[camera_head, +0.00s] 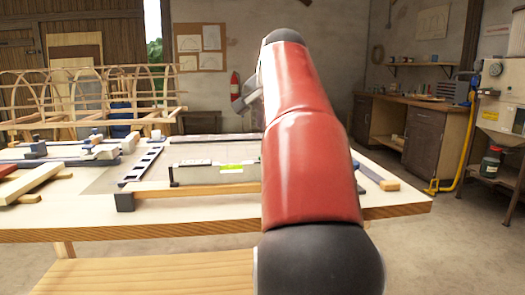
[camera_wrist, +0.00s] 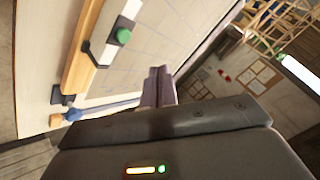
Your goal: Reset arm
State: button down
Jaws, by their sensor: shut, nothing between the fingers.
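My red arm rises through the middle of the head view and hides part of the workbench behind it. My gripper is in the wrist view (camera_wrist: 158,87), its two dark fingers together with nothing between them. It is raised clear of the workbench (camera_head: 215,232), with no thing touching its fingertips.
A wooden bar with clamp ends (camera_head: 190,193) and a level with a green vial (camera_head: 238,169) lie on the bench. Clamps and laths crowd its left side. A frame of bent laths (camera_head: 85,95) stands behind. A cabinet (camera_head: 423,135) stands at the right wall.

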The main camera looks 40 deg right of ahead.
jog(key=shift+r, duration=0.2)
jog(key=shift+a, duration=0.1)
jog(key=s+a+f+n+y, duration=0.15)
jog(key=a+f+n, duration=0.35)
jog(key=a, duration=0.6)
jog(key=s+a+f+n+g, duration=0.1)
jog(key=s+a+f+n, duration=0.2)
jog(key=s+a+f, duration=0.3)
jog(key=s+a+f+n+y, duration=0.1)
jog(key=s+a+f+n, duration=0.2)
jog(key=f, duration=0.9)
jog(key=s+a+f+n+g+y, duration=0.1)
jog(key=s+a+f+n, duration=0.2)
jog(key=s+a+f, duration=0.5)
jog(key=shift+s+a+f+g, duration=0.3)
jog(key=shift+s+a+f, duration=0.1)
jog(key=shift+s+f, duration=0.15)
